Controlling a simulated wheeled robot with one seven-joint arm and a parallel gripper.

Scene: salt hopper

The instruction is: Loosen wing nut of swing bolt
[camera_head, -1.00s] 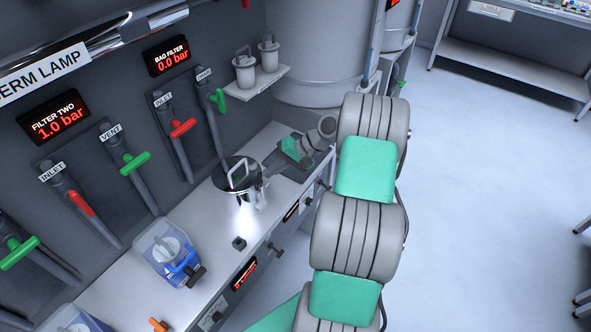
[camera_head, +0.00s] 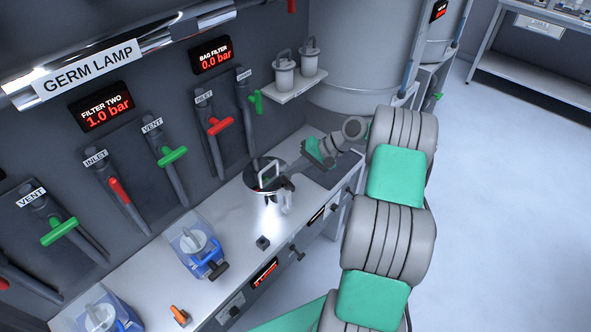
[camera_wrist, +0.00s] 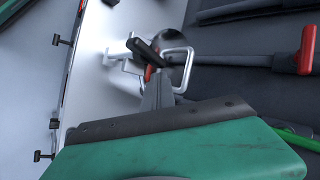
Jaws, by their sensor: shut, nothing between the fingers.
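A round steel vessel lid with an upright loop handle (camera_head: 265,180) is set in the white counter. Its handle also shows in the wrist view (camera_wrist: 187,68). Silvery clamp parts, probably the swing bolt (camera_head: 287,202), are at the lid's near right side; they also show in the wrist view (camera_wrist: 122,58). My gripper (camera_head: 284,184) is shut and empty at the lid's right edge.
Red and green valve levers (camera_head: 172,156) line the wall behind. A shelf with two white canisters (camera_head: 284,75) is above. The floor to the right is clear.

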